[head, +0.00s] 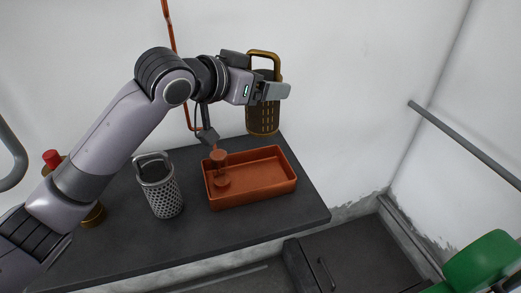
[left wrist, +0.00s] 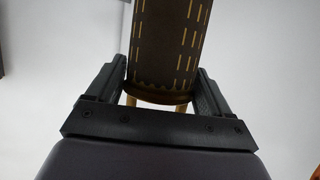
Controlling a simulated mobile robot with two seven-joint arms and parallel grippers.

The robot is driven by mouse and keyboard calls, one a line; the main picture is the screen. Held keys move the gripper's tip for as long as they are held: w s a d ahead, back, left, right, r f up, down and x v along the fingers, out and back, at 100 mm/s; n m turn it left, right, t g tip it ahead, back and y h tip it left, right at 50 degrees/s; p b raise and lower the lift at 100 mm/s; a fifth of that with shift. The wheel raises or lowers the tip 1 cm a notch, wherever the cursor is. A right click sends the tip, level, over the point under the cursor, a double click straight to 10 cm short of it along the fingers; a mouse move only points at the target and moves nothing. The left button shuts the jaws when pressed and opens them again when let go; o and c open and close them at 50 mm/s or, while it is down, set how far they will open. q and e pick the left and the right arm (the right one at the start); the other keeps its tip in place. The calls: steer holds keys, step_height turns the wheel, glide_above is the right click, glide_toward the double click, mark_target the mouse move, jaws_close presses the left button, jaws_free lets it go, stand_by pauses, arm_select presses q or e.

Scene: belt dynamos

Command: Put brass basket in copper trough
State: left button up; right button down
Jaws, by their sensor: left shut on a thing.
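The brass basket (head: 262,119) is a tall slotted cylinder with a loop handle, held upright in the air above the back right part of the copper trough. My left gripper (head: 277,91) is shut on it near its upper part. In the left wrist view the basket (left wrist: 165,45) stands between the two fingers of the left gripper (left wrist: 160,85). The copper trough (head: 255,194) is a shallow open rectangular tray on the dark counter. A small copper-coloured piece (head: 220,170) shows at its left inside. My right gripper is not in view.
A silver perforated basket (head: 162,191) with a handle stands on the dark counter (head: 120,240) left of the trough. A red-topped thing (head: 52,158) is partly hidden behind my left arm. A copper pipe (head: 170,25) runs down the wall. A green rounded thing (head: 480,262) is at lower right.

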arm_select(q)
step_height(320, 180, down, 14)
steer(key=shift+f, duration=0.25)
stand_by(0.3)
steer(key=o, duration=1.2)
steer(key=shift+f, duration=0.2)
steer(key=shift+r, duration=0.1)
steer(key=v, duration=1.2)
steer(key=shift+r, duration=0.15)
